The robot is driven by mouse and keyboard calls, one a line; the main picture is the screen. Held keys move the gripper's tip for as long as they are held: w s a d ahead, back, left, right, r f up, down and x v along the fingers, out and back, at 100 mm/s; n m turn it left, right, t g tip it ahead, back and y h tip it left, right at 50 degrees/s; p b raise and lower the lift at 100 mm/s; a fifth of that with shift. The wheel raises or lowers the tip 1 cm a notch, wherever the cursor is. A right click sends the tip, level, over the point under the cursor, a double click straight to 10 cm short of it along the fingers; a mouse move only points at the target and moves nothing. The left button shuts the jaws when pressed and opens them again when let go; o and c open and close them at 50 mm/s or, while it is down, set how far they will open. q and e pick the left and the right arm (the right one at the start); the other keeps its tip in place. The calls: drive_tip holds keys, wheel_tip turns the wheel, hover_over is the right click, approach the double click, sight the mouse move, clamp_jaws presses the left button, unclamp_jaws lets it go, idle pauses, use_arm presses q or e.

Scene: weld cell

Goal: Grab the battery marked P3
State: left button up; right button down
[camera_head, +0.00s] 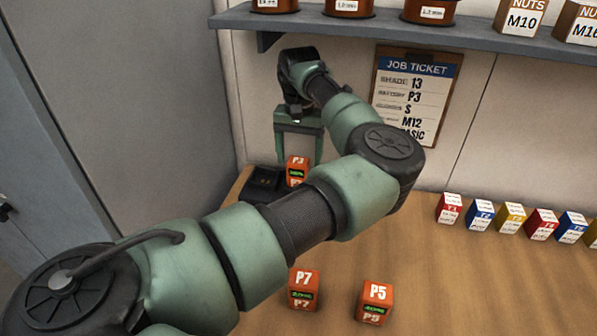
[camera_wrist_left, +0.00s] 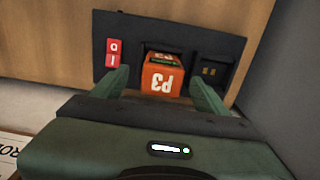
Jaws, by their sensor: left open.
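The orange battery marked P3 (camera_head: 297,168) sits in the dark charger (camera_head: 263,181) at the back left of the table. In the left wrist view the P3 battery (camera_wrist_left: 163,75) sits in the middle of the charger (camera_wrist_left: 222,48). My left gripper (camera_head: 298,160) is open and points down over it. In the left wrist view the fingers of my left gripper (camera_wrist_left: 160,88) stand on either side of the battery, with gaps showing. Part of the charger is hidden behind my left arm in the head view. My right gripper is not in view.
Batteries P7 (camera_head: 304,290) and P5 (camera_head: 375,300) stand on the table at the front. Several coloured boxes (camera_head: 510,217) line the back right. A job ticket (camera_head: 412,95) hangs on the wall under a shelf (camera_head: 400,28). A red switch (camera_wrist_left: 113,53) is beside P3; an empty slot (camera_wrist_left: 214,72) is on the other side.

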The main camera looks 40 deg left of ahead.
use_arm(q)
drive_tip(key=f, duration=0.4)
drive_tip(key=shift+w+a+f+p, duration=0.15)
drive_tip(key=shift+a+p, duration=0.1)
drive_tip(key=shift+p, duration=0.15)
clamp_jaws()
